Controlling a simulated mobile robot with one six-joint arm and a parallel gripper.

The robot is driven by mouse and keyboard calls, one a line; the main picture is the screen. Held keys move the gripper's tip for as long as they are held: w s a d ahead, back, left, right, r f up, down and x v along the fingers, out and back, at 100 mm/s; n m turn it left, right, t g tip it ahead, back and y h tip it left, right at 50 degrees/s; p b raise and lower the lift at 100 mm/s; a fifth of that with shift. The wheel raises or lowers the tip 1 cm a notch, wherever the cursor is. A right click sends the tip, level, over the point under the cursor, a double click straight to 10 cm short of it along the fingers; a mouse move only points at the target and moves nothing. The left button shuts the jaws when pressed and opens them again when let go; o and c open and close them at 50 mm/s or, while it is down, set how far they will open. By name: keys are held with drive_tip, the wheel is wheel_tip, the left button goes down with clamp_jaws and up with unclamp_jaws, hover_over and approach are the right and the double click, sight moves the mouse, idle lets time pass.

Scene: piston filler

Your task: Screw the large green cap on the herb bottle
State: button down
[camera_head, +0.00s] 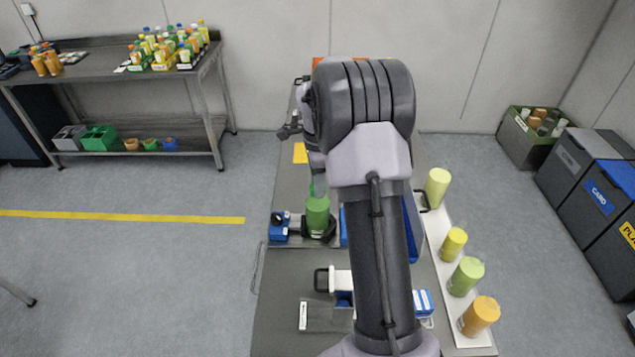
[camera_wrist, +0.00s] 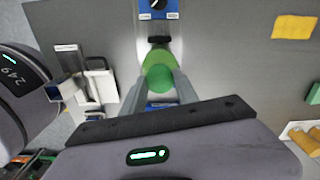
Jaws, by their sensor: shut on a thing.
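The herb bottle (camera_head: 317,217) is green and stands upright in a dark holder on the bench, left of my arm. My gripper (camera_head: 318,183) points down right above the bottle's top. In the wrist view my gripper (camera_wrist: 157,82) has its two fingers on either side of the round green cap (camera_wrist: 158,77), shut on it. The green bottle (camera_wrist: 160,54) shows just behind the cap there, in line with it. The cap is at or just over the bottle's mouth; I cannot tell whether the threads engage.
A blue box with a black knob (camera_head: 279,227) is beside the holder. A white strip (camera_head: 445,262) with several yellow, green and orange containers runs along the bench's right edge. A yellow pad (camera_wrist: 293,27) lies flat.

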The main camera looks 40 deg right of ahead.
drive_tip(key=shift+f+m+b, duration=0.15)
drive_tip(key=shift+m+b, duration=0.5)
drive_tip(key=shift+m, duration=0.15)
drive_tip(key=m+b, duration=0.2)
drive_tip(key=m, duration=0.2)
drive_tip(key=shift+m+b, duration=0.35)
drive_tip(key=shift+m, duration=0.55)
drive_tip(key=m+b, duration=0.2)
drive_tip(key=m, duration=0.1)
drive_tip(key=m+b, duration=0.1)
drive_tip(key=m, duration=0.3)
drive_tip(key=shift+b, duration=0.4)
drive_tip(key=c, duration=0.9)
unclamp_jaws()
drive_tip(key=shift+o, duration=0.2)
drive_tip(key=shift+r, duration=0.2)
